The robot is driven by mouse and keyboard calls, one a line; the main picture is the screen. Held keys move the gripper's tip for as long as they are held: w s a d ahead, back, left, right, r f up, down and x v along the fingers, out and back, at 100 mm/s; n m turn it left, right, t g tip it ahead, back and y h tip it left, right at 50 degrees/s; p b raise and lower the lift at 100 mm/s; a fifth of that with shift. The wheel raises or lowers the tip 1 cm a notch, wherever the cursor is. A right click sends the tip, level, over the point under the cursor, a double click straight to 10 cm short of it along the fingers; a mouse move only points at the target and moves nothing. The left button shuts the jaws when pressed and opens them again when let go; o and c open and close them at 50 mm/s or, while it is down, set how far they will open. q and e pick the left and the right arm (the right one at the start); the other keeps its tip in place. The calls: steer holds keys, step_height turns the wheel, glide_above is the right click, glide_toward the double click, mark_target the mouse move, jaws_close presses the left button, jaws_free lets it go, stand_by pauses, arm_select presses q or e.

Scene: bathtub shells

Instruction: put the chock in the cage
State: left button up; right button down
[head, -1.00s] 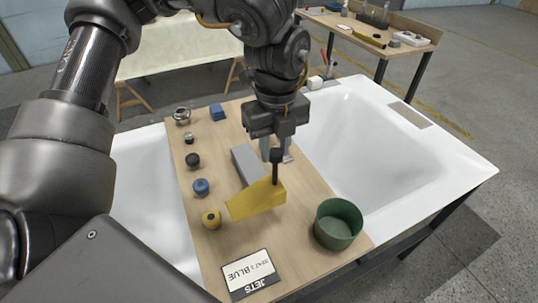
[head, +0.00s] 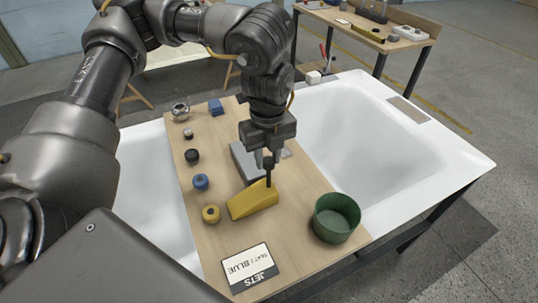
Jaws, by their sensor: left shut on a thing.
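The chock is a yellow wedge (head: 254,201) on the wooden board, with a dark upright post at its right, higher end. My left gripper (head: 268,165) points straight down above that end and is shut on the dark post. The wedge looks level and close to or on the board; whether it touches is unclear. I cannot make out anything that is plainly a cage. My right gripper is not in view.
The board (head: 225,240) spans a white bathtub shell (head: 385,125). A green round container (head: 336,218) stands right of the wedge, a grey block (head: 243,160) behind it, and several small knobs (head: 201,182) along the left. A label card (head: 250,267) lies in front.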

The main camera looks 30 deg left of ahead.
arm_select(q)
steer(key=shift+f, duration=0.15)
steer(key=o, duration=1)
steer(key=shift+c, duration=0.2)
